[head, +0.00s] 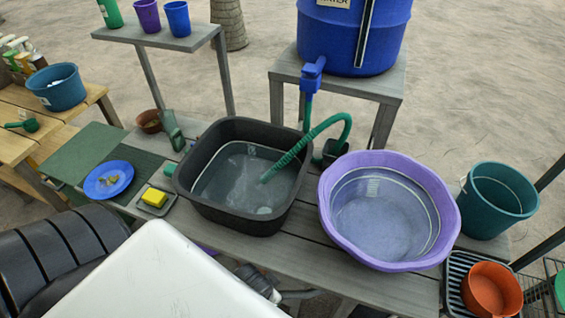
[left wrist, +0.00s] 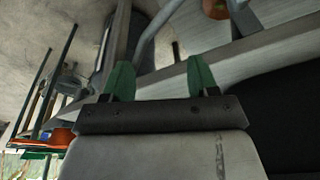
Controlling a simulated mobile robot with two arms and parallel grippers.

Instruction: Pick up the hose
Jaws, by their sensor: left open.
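The green ribbed hose (head: 291,156) shows in the head view. It arches over the black basin (head: 228,222), and its free end is down inside that basin. Its other end curves down behind the rim between the black basin and the purple basin (head: 449,221). A blue tap (head: 312,69) with a green spout is just behind it. My left gripper (left wrist: 162,80) shows in the left wrist view with its two green fingers apart and nothing between them. The hose cannot be made out in that view. My right gripper is not in view.
A blue barrel (head: 340,40) stands on a stand behind the basins. A blue plate (head: 96,190), a yellow sponge (head: 154,197) and a green bottle-shaped item (head: 173,132) lie left of the black basin. A teal bucket (head: 490,205) and an orange pot (head: 492,291) are at right.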

